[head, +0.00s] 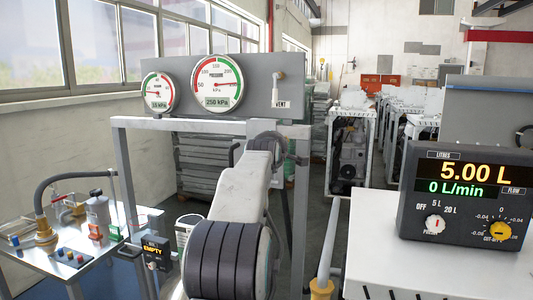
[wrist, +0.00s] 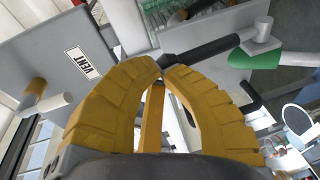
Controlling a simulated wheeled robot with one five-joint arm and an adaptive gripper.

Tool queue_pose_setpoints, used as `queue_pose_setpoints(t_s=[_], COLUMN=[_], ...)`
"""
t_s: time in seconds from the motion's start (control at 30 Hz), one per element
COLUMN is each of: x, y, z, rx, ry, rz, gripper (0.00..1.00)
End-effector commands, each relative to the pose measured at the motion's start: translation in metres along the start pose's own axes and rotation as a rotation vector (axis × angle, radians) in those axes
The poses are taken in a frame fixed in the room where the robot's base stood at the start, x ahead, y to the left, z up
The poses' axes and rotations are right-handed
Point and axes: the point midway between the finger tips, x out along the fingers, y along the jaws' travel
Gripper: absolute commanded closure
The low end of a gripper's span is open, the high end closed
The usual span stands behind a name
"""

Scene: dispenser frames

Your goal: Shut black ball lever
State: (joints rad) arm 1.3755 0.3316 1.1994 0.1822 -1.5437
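In the wrist view a black lever (wrist: 208,46) runs from just beyond my fingertips toward the upper right. Its near end lies at the tips; I cannot tell whether it touches them or sits between them.
A green handle (wrist: 255,54) is right of the black lever. The VENT label (wrist: 82,62) and a brown-and-white handle (wrist: 46,101) are at left. Gauges (head: 217,82) sit on the grey panel (head: 258,70). A meter (head: 465,200) reads 5.00 L; a box (head: 155,249) reads EMPTY.

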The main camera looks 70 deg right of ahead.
Motion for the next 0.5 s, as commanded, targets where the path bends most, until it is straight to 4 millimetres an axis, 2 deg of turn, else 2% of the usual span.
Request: queue_pose_setpoints(t_s=[0.03, 0.5], x=[0.0012, 0.0066], y=[0.0053, 0.0027], z=[0.0001, 0.0005], rx=[0.003, 0.015], ry=[-0.001, -0.004], rz=[-0.016, -0.081], gripper=[1.00, 1.00])
